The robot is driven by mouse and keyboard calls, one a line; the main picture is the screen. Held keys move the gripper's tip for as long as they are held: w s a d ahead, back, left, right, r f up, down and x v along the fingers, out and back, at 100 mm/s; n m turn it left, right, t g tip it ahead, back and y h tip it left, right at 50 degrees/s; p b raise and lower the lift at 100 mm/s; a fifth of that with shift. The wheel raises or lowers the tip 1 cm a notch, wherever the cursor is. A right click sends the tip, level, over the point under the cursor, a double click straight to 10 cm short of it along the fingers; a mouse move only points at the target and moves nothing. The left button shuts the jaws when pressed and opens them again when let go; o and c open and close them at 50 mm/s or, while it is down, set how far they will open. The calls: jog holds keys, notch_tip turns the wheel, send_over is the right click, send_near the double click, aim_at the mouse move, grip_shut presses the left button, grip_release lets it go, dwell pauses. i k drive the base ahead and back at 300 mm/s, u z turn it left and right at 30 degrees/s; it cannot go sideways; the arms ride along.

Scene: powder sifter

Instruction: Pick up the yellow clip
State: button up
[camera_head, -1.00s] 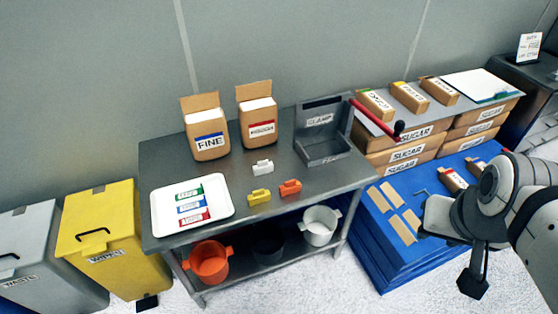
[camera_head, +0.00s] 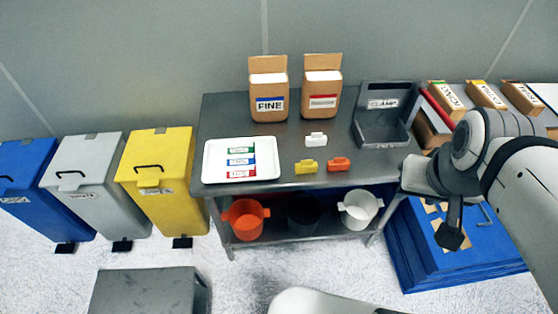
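The yellow clip (camera_head: 306,167) lies on the grey metal table (camera_head: 222,109) near its front edge. An orange clip (camera_head: 339,164) lies just to its right, and a white clip (camera_head: 316,140) lies behind them. My gripper (camera_head: 446,238) hangs at the right, in front of the blue platform and well apart from the yellow clip. Its fingers show only as a small dark shape, so I cannot tell whether it is open or shut.
A white tray (camera_head: 214,174) with colored labels is left of the clips. Two brown bags (camera_head: 269,100) and a grey clamp box (camera_head: 383,132) stand behind. Orange (camera_head: 245,222) and white (camera_head: 359,213) pots sit on the lower shelf. Bins stand at left; a grey block (camera_head: 140,293) is in front.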

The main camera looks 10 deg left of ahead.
aim_at(305, 166)
jog(key=u, duration=1.7)
jog(key=i, duration=0.95)
jog(key=z, duration=1.65)
